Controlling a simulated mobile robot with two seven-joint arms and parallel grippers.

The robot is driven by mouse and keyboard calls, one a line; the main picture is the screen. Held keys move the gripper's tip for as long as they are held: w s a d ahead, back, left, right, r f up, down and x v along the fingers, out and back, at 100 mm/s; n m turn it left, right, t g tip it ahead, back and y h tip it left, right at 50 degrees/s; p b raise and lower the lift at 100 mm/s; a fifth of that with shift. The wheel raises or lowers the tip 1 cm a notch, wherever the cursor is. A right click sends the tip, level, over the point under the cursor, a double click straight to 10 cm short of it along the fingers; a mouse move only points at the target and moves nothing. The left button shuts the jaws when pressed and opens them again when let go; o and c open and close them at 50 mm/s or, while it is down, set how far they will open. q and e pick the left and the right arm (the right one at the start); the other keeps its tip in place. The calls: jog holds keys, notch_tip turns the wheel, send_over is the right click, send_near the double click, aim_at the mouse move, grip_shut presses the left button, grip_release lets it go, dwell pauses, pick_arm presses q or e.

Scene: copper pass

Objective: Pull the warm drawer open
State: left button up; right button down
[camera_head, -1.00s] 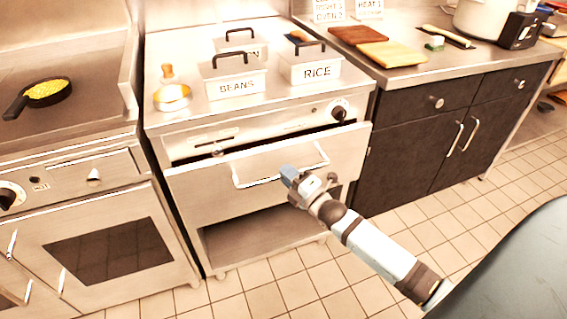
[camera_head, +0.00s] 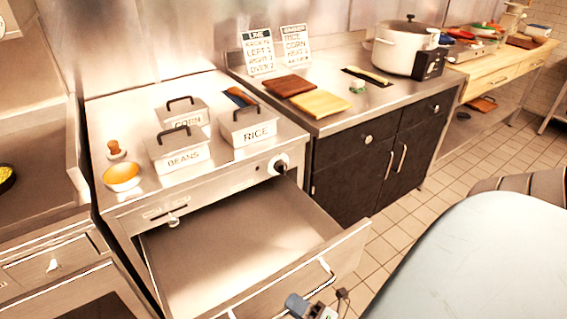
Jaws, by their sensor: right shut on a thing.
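The warm drawer (camera_head: 238,248) is the wide steel drawer under the counter with the lidded tins. It stands well out from its cabinet, and its bare, empty-looking floor shows. Its front panel (camera_head: 345,252) faces the lower right, with a bar handle (camera_head: 322,277) on the outside. My right gripper (camera_head: 299,303) is at the handle at the bottom edge of the picture, shut on it. The fingers are partly cut off by the frame. My left gripper is not in view.
Tins marked corn (camera_head: 184,113), beans (camera_head: 178,150) and rice (camera_head: 248,125) stand on the counter above, beside an orange-topped bowl (camera_head: 122,176). Dark cabinets (camera_head: 350,170) stand right of the drawer. Tiled floor (camera_head: 415,203) is clear beyond it.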

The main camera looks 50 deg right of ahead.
jog(key=shift+s+a, duration=0.1)
jog(key=shift+s, duration=0.3)
jog(key=c, duration=1.1)
grip_release()
jog(key=shift+s, duration=0.1)
jog(key=v, duration=1.3)
jog(key=shift+s, duration=0.35)
jog(key=shift+f, duration=0.1)
